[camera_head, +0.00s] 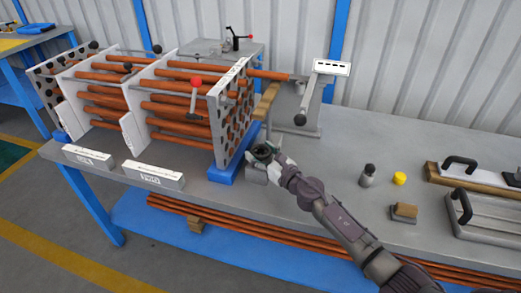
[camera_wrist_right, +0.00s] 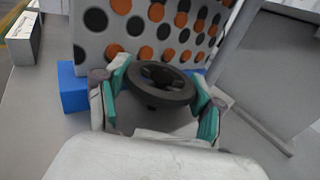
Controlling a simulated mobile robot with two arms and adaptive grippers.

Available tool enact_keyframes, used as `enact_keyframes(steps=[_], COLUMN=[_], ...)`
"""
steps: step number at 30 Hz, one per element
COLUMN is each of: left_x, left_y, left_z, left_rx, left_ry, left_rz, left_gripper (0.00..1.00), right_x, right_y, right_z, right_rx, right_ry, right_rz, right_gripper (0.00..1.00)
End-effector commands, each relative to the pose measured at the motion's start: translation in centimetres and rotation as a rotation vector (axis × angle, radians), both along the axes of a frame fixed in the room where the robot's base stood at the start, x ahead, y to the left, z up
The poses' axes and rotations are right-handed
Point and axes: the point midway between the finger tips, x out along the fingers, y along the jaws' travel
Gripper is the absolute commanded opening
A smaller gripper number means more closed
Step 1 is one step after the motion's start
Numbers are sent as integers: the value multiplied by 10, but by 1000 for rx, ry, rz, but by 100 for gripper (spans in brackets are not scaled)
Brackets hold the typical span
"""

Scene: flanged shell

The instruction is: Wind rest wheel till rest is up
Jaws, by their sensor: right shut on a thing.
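The rest wheel is a dark round handwheel (camera_wrist_right: 152,98) with a hub and spokes, low in front of the drilled plate. My right gripper (camera_head: 268,155) reaches it from the front right in the head view. In the wrist view, the teal-padded fingers sit on both sides of the wheel rim, shut on it. In the head view the gripper hides much of the wheel. A wood-topped piece (camera_head: 266,100), which may be the rest, stands just behind the wheel, beside the plate; its exact height is hard to tell. My left gripper is not in view.
The flanged shell's tube bundle (camera_head: 180,100) stands on blue supports (camera_head: 232,168) at the left. A stand with a crank arm (camera_head: 305,100) is behind my gripper. A bottle (camera_head: 367,176), yellow cap (camera_head: 399,178) and small block (camera_head: 404,212) lie right. The bench between is clear.

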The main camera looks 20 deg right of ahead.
Motion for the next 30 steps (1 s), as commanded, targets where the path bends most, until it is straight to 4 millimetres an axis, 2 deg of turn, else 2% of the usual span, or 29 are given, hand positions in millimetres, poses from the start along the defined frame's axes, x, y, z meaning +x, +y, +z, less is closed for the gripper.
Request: enact_keyframes(steps=[1,6,14,20,30], left_x=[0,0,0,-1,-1], left_y=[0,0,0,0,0], left_z=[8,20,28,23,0], left_rx=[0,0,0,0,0], left_ry=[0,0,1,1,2], left_rz=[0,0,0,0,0], left_gripper=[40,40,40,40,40], right_x=[-1,-1,0,0,1], right_y=[2,2,3,3,3], right_z=[3,3,0,-2,-4], right_rx=[1,4,4,2,2], right_ry=[1,4,4,2,1], right_rz=[-35,-185,-433,-623,-928], right_gripper=[33,33,33,33,33])
